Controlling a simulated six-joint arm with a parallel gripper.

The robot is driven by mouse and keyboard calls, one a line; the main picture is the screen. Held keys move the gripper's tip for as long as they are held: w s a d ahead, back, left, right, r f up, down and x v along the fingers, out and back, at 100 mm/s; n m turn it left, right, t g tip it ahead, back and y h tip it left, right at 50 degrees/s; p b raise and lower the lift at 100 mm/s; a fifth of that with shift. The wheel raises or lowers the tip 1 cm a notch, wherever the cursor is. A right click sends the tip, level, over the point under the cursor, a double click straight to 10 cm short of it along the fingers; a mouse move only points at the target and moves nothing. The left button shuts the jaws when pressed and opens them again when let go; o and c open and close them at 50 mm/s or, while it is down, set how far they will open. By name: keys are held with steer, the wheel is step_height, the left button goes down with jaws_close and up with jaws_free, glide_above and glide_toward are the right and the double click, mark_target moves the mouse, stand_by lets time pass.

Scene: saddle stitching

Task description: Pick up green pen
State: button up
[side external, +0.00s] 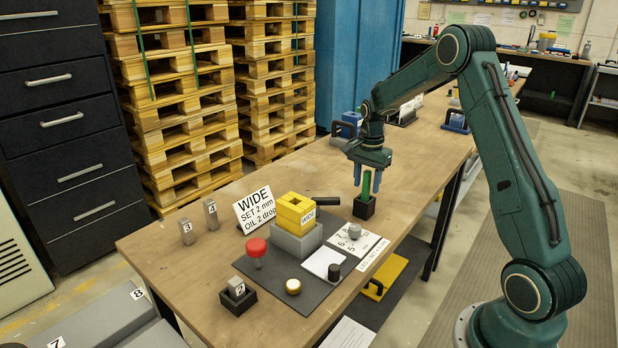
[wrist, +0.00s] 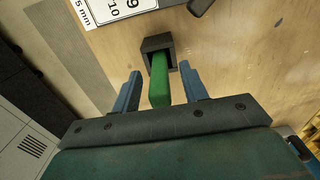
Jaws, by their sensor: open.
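In the wrist view the green pen (wrist: 159,80) rises from the black holder (wrist: 158,43), between the open fingers of my gripper (wrist: 158,86). A gap shows on each side, so the fingers appear apart from the pen. The pen's lower end is hidden inside the holder.
A black bar (side external: 326,201) lies near the holder. Blue-handled items (side external: 349,121) stand behind my gripper. Bare wood surrounds the holder's right side.

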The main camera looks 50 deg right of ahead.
steer(key=shift+f, duration=0.95)
jaws_close()
